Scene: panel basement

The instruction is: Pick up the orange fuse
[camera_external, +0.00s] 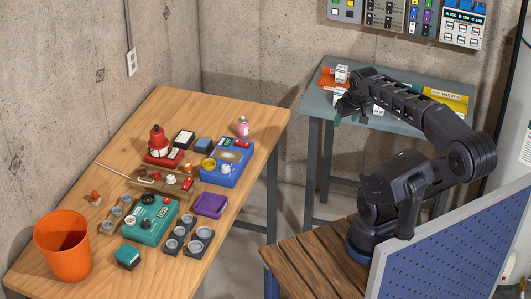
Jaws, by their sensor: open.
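I cannot surely make out the orange fuse in this small view. An orange-red item (327,78) lies at the left end of the grey table (399,67), partly behind my arm, with white labels beside it. I cannot tell whether it is a tray or holds the fuse. My gripper (350,113) is open, pointing down over the front left part of the grey table. It is in front of the orange-red item. What lies between or under its fingers is hidden or too small to tell, and I see nothing held.
A yellow tray (447,99) lies at the grey table's right end. Control panels (409,17) hang on the wall above. The wooden table (235,107) at left bears several devices, a small orange-red piece (95,195) and an orange bin (62,257). A blue pegboard (455,250) stands front right.

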